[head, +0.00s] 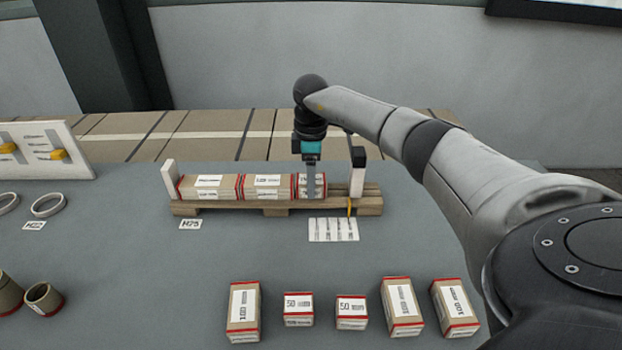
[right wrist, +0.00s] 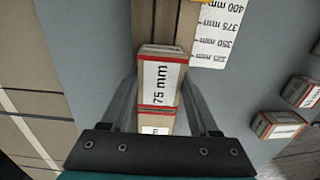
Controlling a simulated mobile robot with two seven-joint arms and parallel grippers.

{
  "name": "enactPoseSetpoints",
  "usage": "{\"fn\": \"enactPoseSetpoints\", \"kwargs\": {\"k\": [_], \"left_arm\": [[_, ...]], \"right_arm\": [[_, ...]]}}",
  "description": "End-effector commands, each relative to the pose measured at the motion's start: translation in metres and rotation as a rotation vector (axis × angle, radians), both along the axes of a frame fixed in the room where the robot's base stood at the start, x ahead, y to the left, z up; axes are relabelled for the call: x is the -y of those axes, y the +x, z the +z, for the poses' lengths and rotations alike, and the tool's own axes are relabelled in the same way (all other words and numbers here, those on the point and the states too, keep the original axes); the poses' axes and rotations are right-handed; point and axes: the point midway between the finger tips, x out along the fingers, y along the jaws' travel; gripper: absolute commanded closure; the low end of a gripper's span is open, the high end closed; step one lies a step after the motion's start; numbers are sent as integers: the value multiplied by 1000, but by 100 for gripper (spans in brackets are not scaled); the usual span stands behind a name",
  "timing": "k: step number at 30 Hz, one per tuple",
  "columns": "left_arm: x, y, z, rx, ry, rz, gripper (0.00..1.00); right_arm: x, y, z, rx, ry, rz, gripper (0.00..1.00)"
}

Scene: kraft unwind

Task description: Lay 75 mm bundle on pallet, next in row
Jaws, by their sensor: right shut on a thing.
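The 75 mm bundle (right wrist: 160,82), a kraft block with red edges and a white label, is between the fingers of my right gripper (head: 312,188). It also shows in the head view (head: 303,182), partly hidden by a finger. It is at the row on the wooden pallet (head: 371,207), at the right end of two longer bundles (head: 208,187) (head: 267,187). It looks close against its neighbour; I cannot tell whether it rests fully on the slats. My right gripper is shut on it from above. My left gripper is out of view.
A white end stop (head: 169,180) stands at the pallet's left end, a black-topped post (head: 357,171) right of my gripper. A scale card (head: 333,230) lies in front. Several bundles, including a 50 mm one (head: 298,309), stand near the front edge. Bare slats remain right of the row.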

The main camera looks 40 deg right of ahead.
Motion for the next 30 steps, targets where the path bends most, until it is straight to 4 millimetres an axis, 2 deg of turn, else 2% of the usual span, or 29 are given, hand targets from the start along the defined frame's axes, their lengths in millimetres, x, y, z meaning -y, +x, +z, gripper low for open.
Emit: {"fn": "enactPoseSetpoints", "kwargs": {"k": [5,6,15,24,26,30], "left_arm": [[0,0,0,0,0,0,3],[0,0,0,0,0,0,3],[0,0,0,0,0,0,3],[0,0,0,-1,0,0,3],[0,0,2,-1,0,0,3],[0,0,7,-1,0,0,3]], "right_arm": [[0,0,-3,0,0,1,100],[0,0,-3,0,0,1,37],[0,0,-3,0,0,0,4],[0,0,0,0,0,0,4],[0,0,5,1,0,0,4],[1,1,29,5,-2,-1,4]]}}
